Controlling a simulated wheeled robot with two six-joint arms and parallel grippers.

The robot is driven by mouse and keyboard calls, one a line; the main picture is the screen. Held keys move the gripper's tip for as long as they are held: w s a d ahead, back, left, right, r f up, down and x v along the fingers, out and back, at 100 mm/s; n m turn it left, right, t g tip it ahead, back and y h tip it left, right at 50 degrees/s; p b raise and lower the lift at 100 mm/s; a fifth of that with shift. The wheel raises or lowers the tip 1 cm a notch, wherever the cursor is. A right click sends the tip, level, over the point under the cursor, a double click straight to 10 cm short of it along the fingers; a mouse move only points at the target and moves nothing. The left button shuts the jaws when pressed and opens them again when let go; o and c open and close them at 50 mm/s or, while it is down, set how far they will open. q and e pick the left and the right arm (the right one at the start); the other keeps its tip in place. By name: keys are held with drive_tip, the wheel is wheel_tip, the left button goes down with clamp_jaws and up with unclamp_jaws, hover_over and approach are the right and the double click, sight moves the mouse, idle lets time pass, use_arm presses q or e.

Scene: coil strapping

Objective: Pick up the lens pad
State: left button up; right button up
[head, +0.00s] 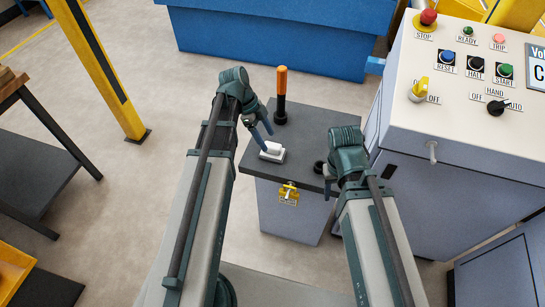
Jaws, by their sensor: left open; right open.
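The lens pad looks to be the small white block (272,149) lying on a white base on the dark top of a grey cabinet (308,124). My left gripper (266,139) is open with its fingers pointing down at the white block from its upper left. The fingertips are very close to the block; I cannot tell whether they touch it. My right gripper (327,184) is at the right front edge of the cabinet top, apart from the white block. Its fingers are partly hidden by its own wrist.
An orange-topped black post (281,95) stands behind the block. A dark round object (319,167) lies beside my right gripper. A control console (465,100) stands right, a dark-shelved bench (35,150) left.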

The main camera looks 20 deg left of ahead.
sight(272, 145)
use_arm(q)
drive_tip(key=shift+d+f, duration=0.1)
drive_tip(key=b+x, duration=0.4)
drive_tip(key=x, duration=0.1)
drive_tip(key=shift+w+f+b, duration=0.2)
drive_tip(key=shift+w+b, duration=0.2)
drive_tip(key=shift+r, duration=0.1)
